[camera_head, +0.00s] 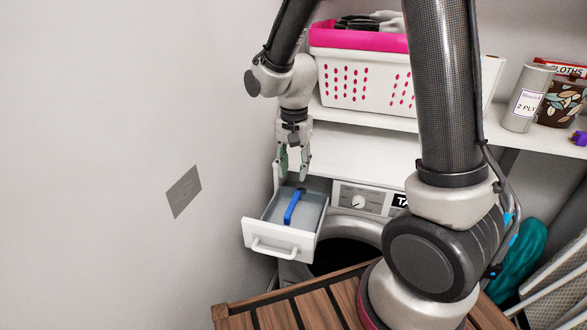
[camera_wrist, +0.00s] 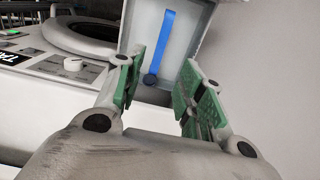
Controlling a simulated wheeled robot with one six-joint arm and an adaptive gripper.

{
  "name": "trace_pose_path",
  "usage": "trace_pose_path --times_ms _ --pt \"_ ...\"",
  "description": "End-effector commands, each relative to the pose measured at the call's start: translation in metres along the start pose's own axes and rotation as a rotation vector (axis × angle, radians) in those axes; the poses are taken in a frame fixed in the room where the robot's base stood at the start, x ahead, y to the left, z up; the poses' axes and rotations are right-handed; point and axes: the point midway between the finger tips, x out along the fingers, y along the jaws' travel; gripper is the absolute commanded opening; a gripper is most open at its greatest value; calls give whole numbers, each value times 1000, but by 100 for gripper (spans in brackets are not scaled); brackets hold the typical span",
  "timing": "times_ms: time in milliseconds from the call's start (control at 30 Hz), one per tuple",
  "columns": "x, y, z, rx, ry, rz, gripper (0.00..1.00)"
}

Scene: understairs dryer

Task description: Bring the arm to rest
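My gripper (camera_head: 294,166) hangs above the back of an open drawer (camera_head: 258,233) of the dryer. Its fingers point down. In the wrist view my gripper (camera_wrist: 158,95) shows its two green-padded fingers apart, with nothing between them. A blue bar-shaped thing (camera_head: 294,205) is in the drawer; it also shows in the wrist view (camera_wrist: 166,42), beyond the fingertips. My gripper looks clear of it.
The dryer (camera_head: 352,203) has a dial panel and a dark round opening. A shelf (camera_head: 365,118) above holds a white and pink basket (camera_head: 362,82), a paper roll (camera_head: 526,97) and a patterned pot (camera_head: 562,102). A plain wall (camera_head: 100,150) is at left.

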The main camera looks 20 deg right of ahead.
Motion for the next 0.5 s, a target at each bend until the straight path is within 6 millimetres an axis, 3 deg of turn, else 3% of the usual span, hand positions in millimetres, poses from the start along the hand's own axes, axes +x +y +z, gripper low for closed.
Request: trace_pose_path --times_ms 200,333,500 --pt "0 0 0 -11 0 0 38" --pt "0 4 3 -115 -13 18 38" --pt "-3 36 23 -398 -82 85 38"
